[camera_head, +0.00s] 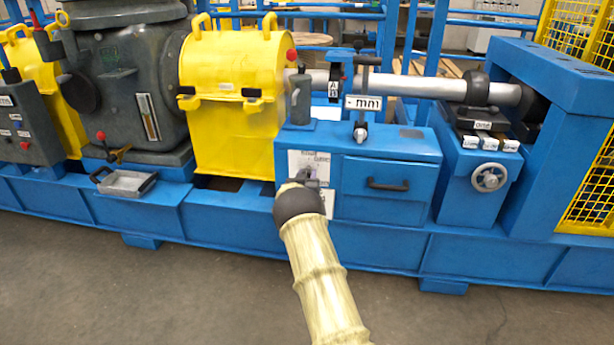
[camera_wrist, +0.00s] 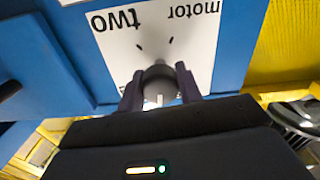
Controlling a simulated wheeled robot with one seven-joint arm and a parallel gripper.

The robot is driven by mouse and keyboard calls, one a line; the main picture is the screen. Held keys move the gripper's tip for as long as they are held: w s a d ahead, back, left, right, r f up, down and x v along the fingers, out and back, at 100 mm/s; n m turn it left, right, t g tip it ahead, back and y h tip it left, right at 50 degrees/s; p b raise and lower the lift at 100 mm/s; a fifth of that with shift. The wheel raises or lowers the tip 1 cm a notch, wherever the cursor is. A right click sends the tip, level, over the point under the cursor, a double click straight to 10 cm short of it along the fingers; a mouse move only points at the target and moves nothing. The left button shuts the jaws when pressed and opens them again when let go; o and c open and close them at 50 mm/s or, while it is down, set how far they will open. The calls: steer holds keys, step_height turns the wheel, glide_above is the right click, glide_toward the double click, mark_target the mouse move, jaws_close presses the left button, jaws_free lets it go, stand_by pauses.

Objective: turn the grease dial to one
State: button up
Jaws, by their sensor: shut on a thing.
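The grease dial (camera_wrist: 158,84) is a dark round knob with a pale pointer mark, on a white label plate (camera_wrist: 115,48) with tick marks. In the wrist view the words "two" and "motor" show upside down; other lettering is hidden behind my gripper. My gripper (camera_wrist: 160,92) has one finger on each side of the knob and is shut on it. In the head view the white plate (camera_head: 296,160) is on the left of the blue cabinet's front. My gripper (camera_head: 311,183) is at the plate, and my arm covers part of it.
A blue drawer with a black handle (camera_head: 388,185) is right of the dial. A yellow cover (camera_head: 232,135) stands close on the left. A handwheel (camera_head: 489,177) is farther right. The floor in front is clear.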

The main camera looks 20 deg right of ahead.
steer(key=shift+w+a+m, duration=0.1)
steer(key=shift+a+m, duration=0.1)
steer(key=shift+m, duration=0.6)
steer(key=m, duration=0.2)
steer(key=m+b, duration=0.1)
steer(key=m, duration=0.2)
steer(key=shift+d+f, duration=0.15)
steer(key=shift+d, duration=0.05)
steer(key=m+b, duration=0.2)
steer(key=m, duration=0.3)
steer(key=shift+a, duration=0.2)
steer(key=shift+m, duration=0.3)
steer(key=o, duration=0.9)
steer(key=shift+o, duration=0.5)
steer(key=shift+d, duration=0.1)
steer(key=p+v, duration=0.5)
steer(key=v, duration=1.2)
steer(key=shift+s, duration=0.3)
